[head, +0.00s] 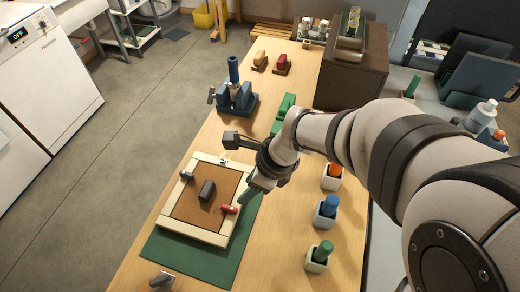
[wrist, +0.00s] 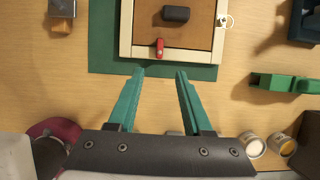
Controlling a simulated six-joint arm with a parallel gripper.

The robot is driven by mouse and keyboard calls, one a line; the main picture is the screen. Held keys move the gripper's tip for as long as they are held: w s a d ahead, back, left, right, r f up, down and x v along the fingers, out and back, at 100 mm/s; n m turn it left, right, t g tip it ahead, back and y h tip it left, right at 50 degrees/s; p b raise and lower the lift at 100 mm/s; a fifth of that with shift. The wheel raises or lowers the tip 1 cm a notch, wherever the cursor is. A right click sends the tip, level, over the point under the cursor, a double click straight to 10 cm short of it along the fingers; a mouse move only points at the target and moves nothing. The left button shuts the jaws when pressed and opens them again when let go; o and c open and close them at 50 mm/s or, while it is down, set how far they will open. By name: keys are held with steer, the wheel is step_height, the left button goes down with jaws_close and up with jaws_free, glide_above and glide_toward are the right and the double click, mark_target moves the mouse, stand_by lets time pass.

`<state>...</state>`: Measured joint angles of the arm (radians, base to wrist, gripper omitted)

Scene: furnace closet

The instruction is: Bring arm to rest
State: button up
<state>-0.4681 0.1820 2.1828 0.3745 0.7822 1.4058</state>
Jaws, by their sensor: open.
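My gripper (head: 248,192) hangs over the workbench beside the right edge of a wood-framed brown board (head: 184,219). In the wrist view, the two green fingers of my gripper (wrist: 160,74) stand apart with nothing between them. The wrist view shows bare bench and the edge of a green mat (wrist: 105,70) beyond the fingertips. A red piece (wrist: 160,48) lies at the near side of the frame, and a dark block (wrist: 175,14) lies on the brown surface. My arm comes in from the right and hides part of the bench.
A blue vise (head: 236,98) stands further back, near a green object (head: 285,110). A brown cabinet (head: 352,65) stands at the far right. Open floor lies left.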

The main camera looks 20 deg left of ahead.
steer(key=shift+v, duration=0.8)
steer(key=s+d+r+n+h, duration=0.2)
steer(key=s+d+r+n, duration=0.2)
steer(key=s+d+n, duration=0.8)
steer(key=s+d, duration=0.2)
steer(key=d, duration=0.4)
steer(key=shift+n+h, duration=0.3)
steer(key=shift+h, duration=0.1)
